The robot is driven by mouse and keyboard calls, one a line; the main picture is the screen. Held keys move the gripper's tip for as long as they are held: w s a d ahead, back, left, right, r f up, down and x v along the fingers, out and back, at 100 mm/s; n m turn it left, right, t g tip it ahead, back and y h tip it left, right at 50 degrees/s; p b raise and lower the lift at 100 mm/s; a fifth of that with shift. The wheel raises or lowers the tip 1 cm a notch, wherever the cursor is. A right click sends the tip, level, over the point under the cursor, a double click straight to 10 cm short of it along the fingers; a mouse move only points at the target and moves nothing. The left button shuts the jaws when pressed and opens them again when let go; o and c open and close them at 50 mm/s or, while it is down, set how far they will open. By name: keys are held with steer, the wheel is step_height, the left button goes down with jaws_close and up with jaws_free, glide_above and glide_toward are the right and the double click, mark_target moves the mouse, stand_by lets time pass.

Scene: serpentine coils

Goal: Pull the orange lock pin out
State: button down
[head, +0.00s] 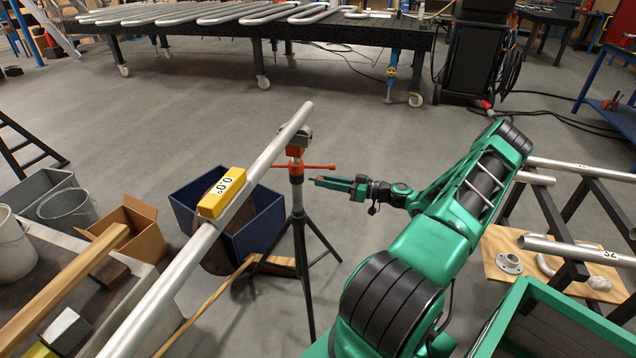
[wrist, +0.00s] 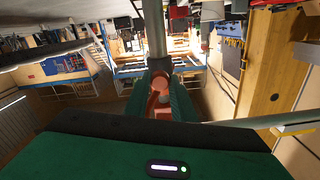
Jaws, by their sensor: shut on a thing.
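A tripod stand (head: 298,232) with an orange collar (head: 295,172) holds up a long silver pipe in the head view. An orange bar sticks out to the right of the collar. My gripper (head: 322,181) comes from the right, level with the collar and just below that bar. It is shut on the orange lock pin, which shows between the green fingers in the wrist view (wrist: 160,88). In the head view a gap shows between the fingertips and the stand's post. I cannot tell whether the pin's far end is still in the stand; the fingers hide part of the pin.
The silver pipe (head: 268,155) slants over the stand with a yellow level (head: 222,191) on it. A blue bin (head: 262,222) stands behind the tripod on the left. A black frame with pipes (head: 560,213) is at right. Open floor lies beyond, before the coil table (head: 325,33).

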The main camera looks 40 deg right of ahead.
steer(key=c, duration=1.5)
jaws_free()
steer(key=shift+s+d, duration=0.15)
steer(key=shift+s, duration=0.05)
steer(key=v, duration=1)
steer(key=shift+s+d, duration=0.2)
steer(key=shift+s, duration=0.1)
